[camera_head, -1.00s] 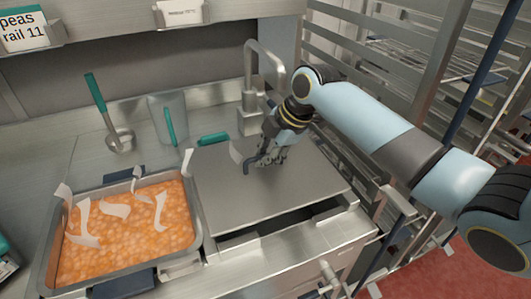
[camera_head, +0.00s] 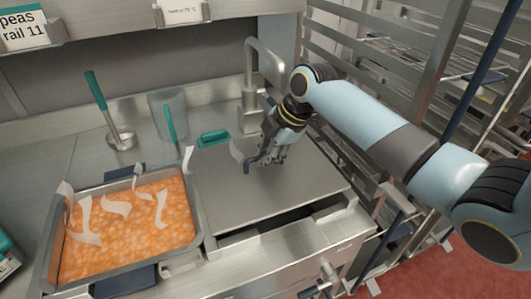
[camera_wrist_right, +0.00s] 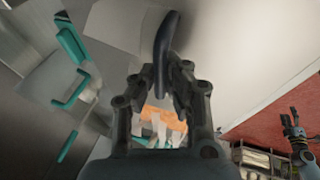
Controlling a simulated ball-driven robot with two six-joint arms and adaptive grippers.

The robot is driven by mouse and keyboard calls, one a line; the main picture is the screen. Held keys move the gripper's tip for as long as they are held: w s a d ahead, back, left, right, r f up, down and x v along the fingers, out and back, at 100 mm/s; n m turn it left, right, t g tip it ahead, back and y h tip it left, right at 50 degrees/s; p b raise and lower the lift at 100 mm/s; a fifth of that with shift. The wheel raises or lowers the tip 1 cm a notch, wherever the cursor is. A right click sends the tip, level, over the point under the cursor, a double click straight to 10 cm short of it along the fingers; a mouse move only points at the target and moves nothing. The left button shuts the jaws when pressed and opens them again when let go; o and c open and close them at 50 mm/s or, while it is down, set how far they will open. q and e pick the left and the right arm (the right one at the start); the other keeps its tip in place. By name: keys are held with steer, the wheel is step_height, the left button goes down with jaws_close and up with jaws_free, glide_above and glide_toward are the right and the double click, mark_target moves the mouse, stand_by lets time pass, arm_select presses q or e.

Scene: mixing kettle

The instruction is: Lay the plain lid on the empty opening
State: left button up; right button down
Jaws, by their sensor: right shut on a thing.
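The plain lid (camera_head: 275,203) is a flat grey metal plate over the counter, right of the pan of orange food. It covers most of the opening (camera_head: 268,230), which shows as a dark gap along the lid's front edge. I cannot tell whether the lid touches the rim. My right gripper (camera_head: 262,158) is shut on the lid's dark handle, near the plate's back; the handle (camera_wrist_right: 167,40) also shows between the fingers in the right wrist view. My left gripper (camera_wrist_right: 291,120) shows small at the right of that view; its jaws are unclear.
A steel pan (camera_head: 200,225) of orange food with paper-like strips stands at the left. A teal handle (camera_head: 214,137) lies behind the lid. A grey jug (camera_head: 160,112), a ladle (camera_head: 97,92) and a tap (camera_head: 262,50) stand at the back. A rack (camera_head: 400,60) borders the right.

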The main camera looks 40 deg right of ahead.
mark_target(277, 171)
steer(key=shift+f+b, duration=0.65)
steer(key=shift+f, duration=0.4)
steer(key=shift+f, duration=0.15)
steer(key=c, duration=0.9)
jaws_free()
steer(key=shift+o, duration=0.2)
steer(key=p+v, duration=0.5)
steer(key=shift+p+v, duration=0.95)
steer(key=shift+p, duration=0.05)
